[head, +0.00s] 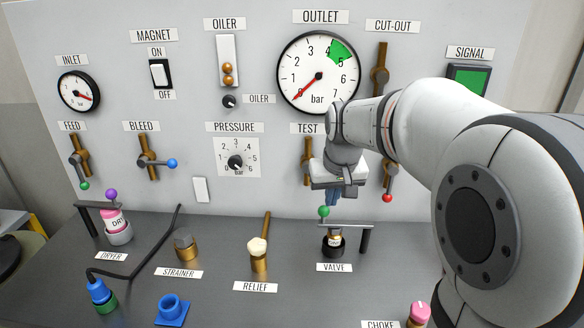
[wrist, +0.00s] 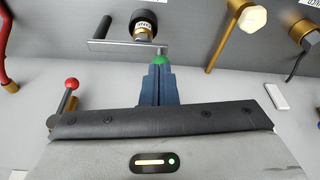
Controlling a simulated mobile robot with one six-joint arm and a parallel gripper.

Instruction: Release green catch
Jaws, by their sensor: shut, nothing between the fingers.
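The green knob (head: 323,211) sits at the left end of a flat metal bar (head: 350,224) above the small black and white VALVE unit (head: 335,240). In the wrist view the green knob (wrist: 160,60) shows just beyond my fingertips, partly covered by them. My gripper (head: 332,201) points down in front of the TEST lever, close above and slightly right of the knob. Its blue fingers are together with nothing between them, as the wrist view also shows for my gripper (wrist: 158,72). Whether the fingertips touch the knob cannot be told.
A red-tipped lever (head: 387,197) hangs right of my gripper. A purple-knobbed bar (head: 111,194) stands over the DRYER unit at left. The RELIEF valve (head: 258,252) stands left of the VALVE unit. The OUTLET gauge (head: 318,75) reads near zero. Bench between VALVE and RELIEF is clear.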

